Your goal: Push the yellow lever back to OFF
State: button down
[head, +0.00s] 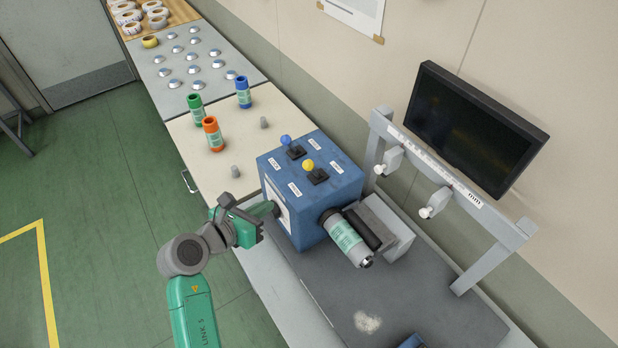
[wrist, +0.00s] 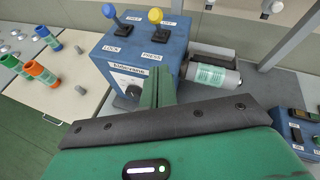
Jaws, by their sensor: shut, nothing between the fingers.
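The yellow lever (head: 308,165) stands on top of the blue control box (head: 335,185), on a black base. Its knob sits up and to the left of its base in the head view, and it also shows in the wrist view (wrist: 155,15). A label reading PRESS (wrist: 152,57) lies on its near side; the far label is too small to read surely. My gripper (head: 272,208) is shut and empty, at the box's front panel and below its top. In the wrist view its green fingers (wrist: 163,86) point toward the box, apart from the lever.
A similar blue lever (head: 285,140) stands beside the yellow one, with a LOCK label (wrist: 112,49). A roll (head: 345,235) sticks out at the box's right. Green, orange and blue tubes stand on the bench at left. A frame and monitor (head: 470,125) rise at right.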

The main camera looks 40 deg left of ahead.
jog(key=b, duration=0.1)
send_near(312, 169)
jog(key=f, duration=0.3)
jog(key=w+f, duration=0.1)
jog(key=f, duration=0.1)
jog(key=shift+w+a, duration=0.15)
jog(key=shift+a, duration=0.2)
jog(key=w, duration=0.2)
jog(key=w+r, duration=0.1)
jog(key=shift+a+r, duration=0.15)
jog(key=shift+a, duration=0.2)
jog(key=shift+w+r, duration=0.1)
jog(key=shift+w, duration=0.2)
jog(key=shift+r, duration=0.1)
